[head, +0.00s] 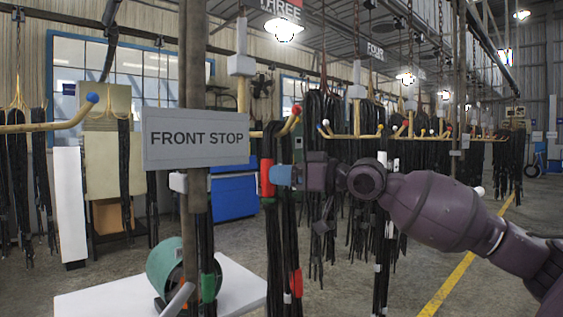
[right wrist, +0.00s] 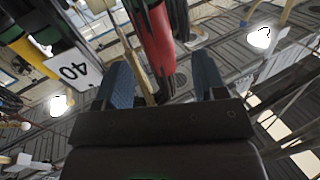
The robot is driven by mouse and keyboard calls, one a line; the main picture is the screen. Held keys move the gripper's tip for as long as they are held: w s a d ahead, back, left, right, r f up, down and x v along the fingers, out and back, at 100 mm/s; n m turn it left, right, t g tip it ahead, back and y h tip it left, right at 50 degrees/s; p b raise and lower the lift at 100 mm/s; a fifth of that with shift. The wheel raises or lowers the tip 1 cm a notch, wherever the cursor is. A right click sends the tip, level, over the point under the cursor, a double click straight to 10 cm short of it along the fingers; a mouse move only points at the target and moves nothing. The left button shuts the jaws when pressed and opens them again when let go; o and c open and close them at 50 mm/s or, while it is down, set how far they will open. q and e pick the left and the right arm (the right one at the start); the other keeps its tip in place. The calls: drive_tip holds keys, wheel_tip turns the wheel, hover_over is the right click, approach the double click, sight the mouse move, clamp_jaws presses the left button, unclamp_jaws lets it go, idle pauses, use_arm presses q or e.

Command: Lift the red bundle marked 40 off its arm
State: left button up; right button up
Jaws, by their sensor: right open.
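The red bundle shows in the head view as a red wrap (head: 267,178) around dark hoses hanging below a yellow arm with a red tip (head: 297,109). In the right wrist view its red wrap (right wrist: 153,40) lies in line with the gap between my fingers. A white tag marked 40 (right wrist: 74,70) shows left of the red wrap there. My right gripper (head: 283,175) is just right of the wrap in the head view. Its two blue fingers (right wrist: 160,72) are apart, with the wrap not clamped. My left gripper is out of view.
A FRONT STOP sign (head: 196,139) on a post stands close on the left. A blue-tipped arm (head: 92,98) is farther left. Several dark hose bundles hang on arms behind my right arm. A white table (head: 110,303) with a green motor (head: 165,268) stands below. Floor at right is open.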

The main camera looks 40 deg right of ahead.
sight(266, 174)
drive_tip(key=shift+f+x, duration=0.1)
drive_tip(key=shift+x, duration=1.2)
drive_tip(key=shift+f+x, duration=0.15)
drive_tip(key=shift+x, duration=1.15)
drive_tip(key=shift+s+a, duration=0.1)
clamp_jaws()
drive_tip(key=shift+r, duration=0.1)
